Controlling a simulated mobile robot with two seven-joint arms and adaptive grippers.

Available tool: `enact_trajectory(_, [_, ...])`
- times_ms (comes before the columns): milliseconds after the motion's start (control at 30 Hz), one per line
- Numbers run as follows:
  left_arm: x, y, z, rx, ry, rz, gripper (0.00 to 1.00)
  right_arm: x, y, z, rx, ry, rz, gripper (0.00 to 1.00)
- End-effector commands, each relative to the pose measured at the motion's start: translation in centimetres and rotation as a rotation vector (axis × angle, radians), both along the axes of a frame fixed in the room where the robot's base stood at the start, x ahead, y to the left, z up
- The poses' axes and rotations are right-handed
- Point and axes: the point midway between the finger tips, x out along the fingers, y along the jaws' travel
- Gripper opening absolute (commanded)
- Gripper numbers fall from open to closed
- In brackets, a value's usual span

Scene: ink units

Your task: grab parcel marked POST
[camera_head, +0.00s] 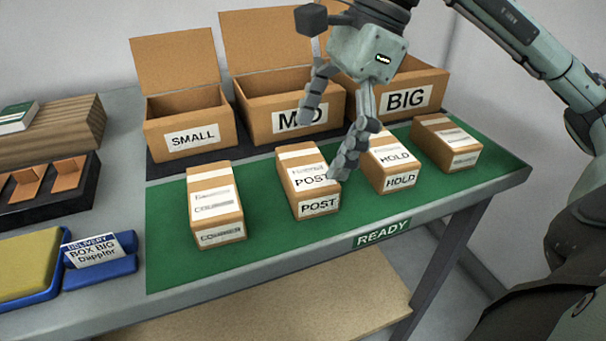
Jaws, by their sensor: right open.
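The parcel marked POST (299,165) is a small brown box with white tape and white labels on its top and front. It lies on the green mat (270,258), second from the left in a row of similar parcels. My right gripper (325,145) points down over the POST parcel with its fingers apart and nothing between them. One finger is above and behind the parcel, and the other is at its right side, by the HOLD parcel (386,153). I cannot tell whether a finger touches the parcel. My left gripper is not in view.
A parcel (216,180) marked COURIER stands left of POST, and another (447,128) stands far right. Open boxes SMALL (165,150), MID (265,132) and BIG (437,78) stand behind. A blue holder (115,268) with a delivery card is at left. The mat's front is clear.

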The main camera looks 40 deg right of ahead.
Motion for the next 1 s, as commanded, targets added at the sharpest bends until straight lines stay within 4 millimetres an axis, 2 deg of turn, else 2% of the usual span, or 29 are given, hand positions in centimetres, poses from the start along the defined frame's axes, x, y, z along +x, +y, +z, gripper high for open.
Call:
enact_trajectory(233, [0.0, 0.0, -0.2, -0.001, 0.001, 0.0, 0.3, 0.3, 1.6, -3.3, 0.001, 0.004, 0.003, 1.0])
enact_trajectory(567, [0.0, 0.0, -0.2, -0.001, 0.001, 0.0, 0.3, 0.4, 1.8, -3.9, 0.002, 0.001, 0.001, 0.99])
enact_trajectory(900, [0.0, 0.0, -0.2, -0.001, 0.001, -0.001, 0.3, 0.4, 1.8, -3.9, 0.003, 0.0, 0.0, 0.58])
enact_trajectory(1000, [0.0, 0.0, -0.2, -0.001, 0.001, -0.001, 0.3, 0.4, 1.8, -3.9, 0.003, 0.0, 0.0, 0.58])
